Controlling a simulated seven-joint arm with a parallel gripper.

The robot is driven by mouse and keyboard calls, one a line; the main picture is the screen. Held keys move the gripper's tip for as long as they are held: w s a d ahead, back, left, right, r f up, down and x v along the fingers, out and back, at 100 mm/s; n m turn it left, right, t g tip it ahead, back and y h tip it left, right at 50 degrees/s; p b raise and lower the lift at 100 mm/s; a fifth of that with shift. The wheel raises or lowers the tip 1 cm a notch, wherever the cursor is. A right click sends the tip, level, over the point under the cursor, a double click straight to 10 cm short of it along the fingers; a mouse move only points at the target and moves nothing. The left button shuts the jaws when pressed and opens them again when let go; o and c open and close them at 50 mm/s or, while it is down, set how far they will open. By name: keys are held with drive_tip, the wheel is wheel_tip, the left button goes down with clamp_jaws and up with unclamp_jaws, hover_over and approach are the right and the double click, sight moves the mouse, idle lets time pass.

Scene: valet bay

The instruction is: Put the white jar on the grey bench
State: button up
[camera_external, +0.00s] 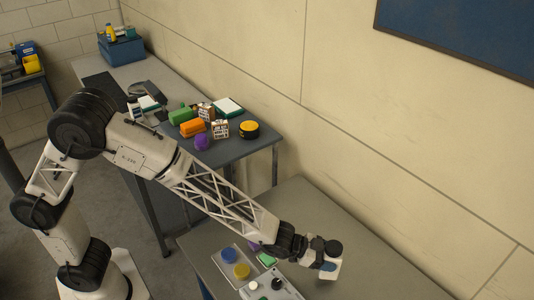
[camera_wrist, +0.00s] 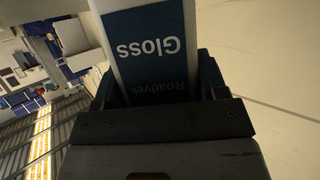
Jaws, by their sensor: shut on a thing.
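My gripper (camera_external: 322,261) is shut on the white jar (camera_external: 334,271) and holds it over the right part of the near grey bench (camera_external: 370,277). The jar seems to have a dark round lid. In the wrist view the jar (camera_wrist: 152,45) fills the space between the dark blue fingers (camera_wrist: 160,84). Its blue label reads "Gloss" and "Roadvek", upside down in that picture. The fingers hide part of its sides. I cannot tell whether the jar's base touches the bench.
A pale tray (camera_external: 226,270) with blue and yellow round pieces lies left of my gripper, beside a grey case (camera_external: 285,291). A farther bench (camera_external: 246,150) holds orange and green blocks, a yellow-black disc (camera_external: 249,130) and boxes. The wall (camera_external: 430,180) runs behind. The near bench's right part looks clear.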

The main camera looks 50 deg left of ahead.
drive_tip(key=shift+f, duration=1.75)
drive_tip(key=shift+f, duration=0.1)
drive_tip(key=o, duration=1.2)
drive_tip(key=shift+o, duration=0.2)
drive_tip(key=shift+s+a+r, duration=0.3)
drive_tip(key=v, duration=1.1)
drive_tip(key=shift+a, duration=0.1)
